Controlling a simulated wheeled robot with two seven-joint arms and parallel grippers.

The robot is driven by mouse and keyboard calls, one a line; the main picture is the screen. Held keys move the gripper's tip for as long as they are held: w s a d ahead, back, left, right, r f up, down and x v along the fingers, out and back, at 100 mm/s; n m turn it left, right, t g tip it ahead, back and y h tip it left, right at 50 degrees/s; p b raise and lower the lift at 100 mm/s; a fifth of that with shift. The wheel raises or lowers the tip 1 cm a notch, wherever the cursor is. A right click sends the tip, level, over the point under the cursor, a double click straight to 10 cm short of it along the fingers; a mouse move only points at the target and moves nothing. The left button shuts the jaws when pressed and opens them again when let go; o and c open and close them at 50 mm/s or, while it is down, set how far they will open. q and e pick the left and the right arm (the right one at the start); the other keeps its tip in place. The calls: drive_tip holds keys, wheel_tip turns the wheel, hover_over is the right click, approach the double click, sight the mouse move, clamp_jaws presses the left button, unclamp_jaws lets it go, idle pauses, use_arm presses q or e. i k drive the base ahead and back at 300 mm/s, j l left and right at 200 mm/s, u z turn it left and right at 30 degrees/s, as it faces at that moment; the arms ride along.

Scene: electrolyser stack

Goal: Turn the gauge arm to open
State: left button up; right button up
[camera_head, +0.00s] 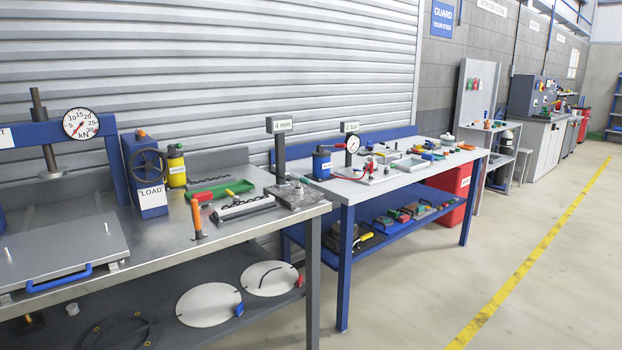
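No part labelled as the gauge arm can be made out at this distance. A dark post with a "4 mm" sign (281,125) stands on a grey block (294,196) at the right end of the near steel bench. A small round gauge (353,144) stands under another sign on the blue-framed bench, with red parts beside it. A larger kN dial (80,123) hangs on the blue press at the left. Whether any arm here is open or closed cannot be told. Neither of my grippers is in view.
The near steel bench (130,262) carries a blue "LOAD" handwheel unit (147,175), a yellow bottle (176,166), a green tray (219,190) and an orange-handled tool (197,218). The blue-framed bench (345,270) stands beyond it. The floor right of the benches is clear around a yellow line (530,262).

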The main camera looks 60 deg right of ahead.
sight(305, 181)
drive_tip(key=z, duration=2)
